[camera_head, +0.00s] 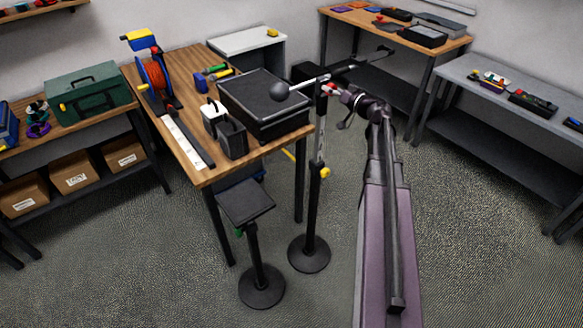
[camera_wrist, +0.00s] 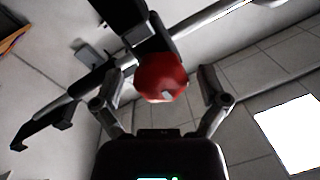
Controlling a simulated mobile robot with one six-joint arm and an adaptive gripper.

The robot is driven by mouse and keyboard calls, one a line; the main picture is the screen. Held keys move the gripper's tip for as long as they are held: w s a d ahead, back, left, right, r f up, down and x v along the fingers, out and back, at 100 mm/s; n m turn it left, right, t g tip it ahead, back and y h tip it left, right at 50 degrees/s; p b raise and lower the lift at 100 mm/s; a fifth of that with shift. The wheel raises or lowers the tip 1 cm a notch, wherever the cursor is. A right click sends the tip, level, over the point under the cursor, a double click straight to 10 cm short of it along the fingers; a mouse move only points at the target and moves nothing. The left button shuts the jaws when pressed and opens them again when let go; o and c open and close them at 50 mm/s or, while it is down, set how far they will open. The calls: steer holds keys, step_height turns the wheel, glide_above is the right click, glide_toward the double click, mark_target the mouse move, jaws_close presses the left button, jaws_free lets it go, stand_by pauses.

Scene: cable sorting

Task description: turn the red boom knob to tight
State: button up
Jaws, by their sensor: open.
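The red boom knob (camera_wrist: 161,78) is in the middle of the wrist view, with a small pale mark on its face. It sits on a dark clamp on the boom. My gripper (camera_wrist: 162,88) is open, with one finger on each side of the knob and gaps showing between fingers and knob. In the head view the red knob (camera_head: 330,88) is a small spot at the top of the upright stand, and my gripper (camera_head: 345,95) is just right of it. The boom (camera_head: 305,82) runs across the stand top, with a dark ball at its left end.
A wooden table (camera_head: 205,175) with a black case (camera_head: 262,125) stands left of the stand. The stand's round base (camera_head: 309,254) is on the carpet near another footed stand (camera_head: 261,287). A grey bench (camera_head: 480,125) is at the right. Open floor lies between.

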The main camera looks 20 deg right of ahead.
steer(key=v, duration=1.4)
steer(key=s+a+f+g+h+p, duration=0.1)
steer(key=a+f+g, duration=0.3)
steer(key=a, duration=0.4)
steer(key=s+a+f+g+h+p, duration=0.1)
steer(key=s+a+f+g, duration=0.3)
steer(key=a, duration=0.5)
steer(key=s+a+f+n+g+p, duration=0.1)
steer(key=a+f+g, duration=0.3)
steer(key=a, duration=0.5)
steer(key=shift+s+g+h+p, duration=0.4)
steer(key=shift+s+g+p, duration=0.3)
steer(key=shift+g+p, duration=0.1)
steer(key=shift+a, duration=0.15)
steer(key=s+a+f+m+g+h, duration=0.1)
steer(key=s+a+f+g+h, duration=0.1)
steer(key=s+h, duration=0.3)
steer(key=shift+s+a+g, duration=0.25)
steer(key=shift+s+g, duration=0.05)
steer(key=shift+s, duration=0.15)
stand_by(0.5)
